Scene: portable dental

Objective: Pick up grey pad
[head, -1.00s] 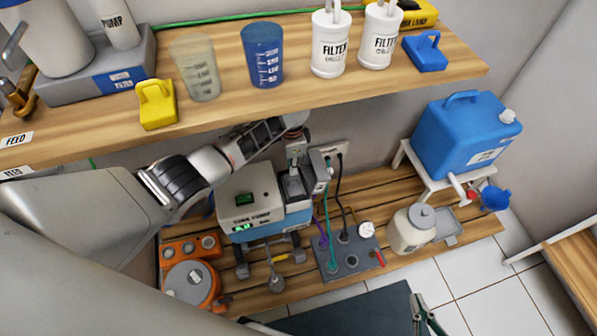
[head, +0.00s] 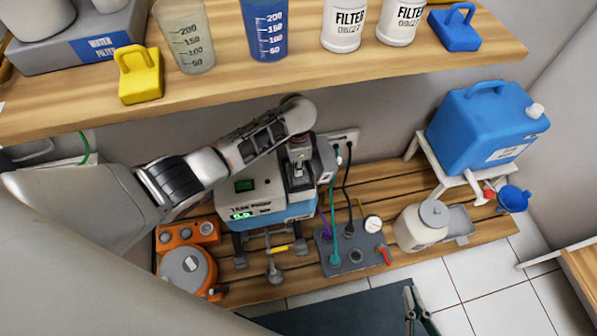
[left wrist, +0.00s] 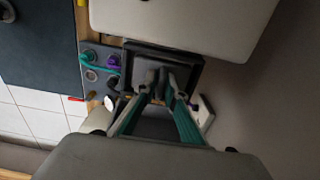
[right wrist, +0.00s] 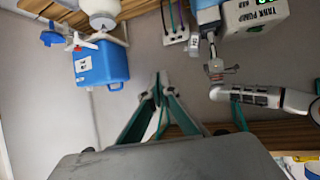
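A small grey pad (left wrist: 146,65) appears to lie in a dark square holder (left wrist: 194,80) on the side of the white-and-blue tank pump; in the head view my gripper mostly hides it. My left gripper (left wrist: 163,80) points down over it, fingertips a little apart; it also shows in the head view (head: 299,172) beside the pump (head: 262,195). I cannot tell whether the tips touch the pad. My right gripper (right wrist: 160,76) has its tips together and is empty; in the head view it is at the bottom (head: 412,297).
The upper shelf (head: 330,72) overhangs my left arm. A grey connector box (head: 352,252) with cables, a white jar (head: 420,226) and a blue canister (head: 487,125) stand to the right. An orange device (head: 187,270) is at the left.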

